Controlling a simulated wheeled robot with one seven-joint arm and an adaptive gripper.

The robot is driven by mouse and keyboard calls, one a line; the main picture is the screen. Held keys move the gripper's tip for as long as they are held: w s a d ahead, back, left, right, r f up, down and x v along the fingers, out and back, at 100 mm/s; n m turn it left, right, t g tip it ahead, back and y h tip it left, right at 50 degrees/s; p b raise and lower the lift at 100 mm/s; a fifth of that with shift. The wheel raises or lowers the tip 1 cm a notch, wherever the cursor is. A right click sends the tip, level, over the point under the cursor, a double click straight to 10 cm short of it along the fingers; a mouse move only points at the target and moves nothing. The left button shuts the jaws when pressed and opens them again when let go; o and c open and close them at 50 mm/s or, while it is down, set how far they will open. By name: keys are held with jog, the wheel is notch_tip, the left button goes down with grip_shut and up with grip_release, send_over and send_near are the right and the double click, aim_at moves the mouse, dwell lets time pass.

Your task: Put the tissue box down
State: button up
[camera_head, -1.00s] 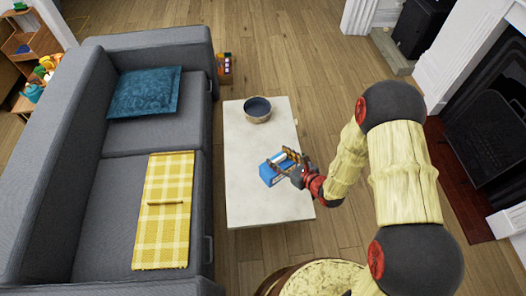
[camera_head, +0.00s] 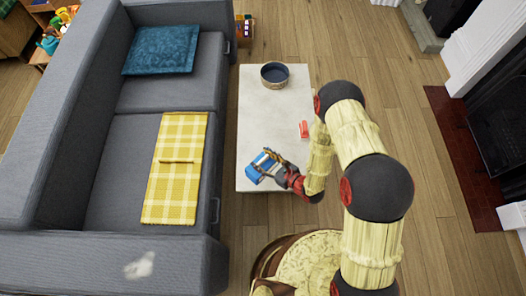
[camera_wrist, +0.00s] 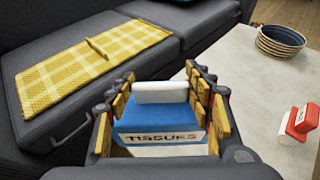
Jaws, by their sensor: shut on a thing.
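The blue tissue box (camera_head: 256,173), lettered "TISSUES" in the wrist view (camera_wrist: 158,128), has a white tissue (camera_wrist: 160,92) standing out of its top. My gripper (camera_head: 268,163) is shut on the box, with fingers on both its sides. The box appears over the near left end of the pale coffee table (camera_head: 265,118), close to the edge beside the sofa. I cannot tell whether its base touches the table; its underside is hidden.
A dark bowl (camera_head: 275,75) stands at the table's far end. A red and white object (camera_head: 304,129) sits near its right edge. The grey sofa (camera_head: 90,150) stands close on the left, with a yellow checked blanket (camera_head: 180,195). The table's middle is clear.

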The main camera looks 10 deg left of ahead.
jog(key=w+f+b, duration=0.1)
jog(key=w+f, duration=0.1)
jog(key=f, duration=0.1)
jog(key=w+a+f+b, duration=0.1)
jog(key=w+f, duration=0.1)
jog(key=f, duration=0.1)
jog(key=w+a+f+b, duration=0.1)
jog(key=w+f+b, duration=0.1)
jog(key=f, duration=0.2)
jog(key=shift+w+a, duration=0.1)
jog(key=shift+w, duration=0.25)
jog(key=o, duration=1.6)
jog(key=shift+r, duration=0.1)
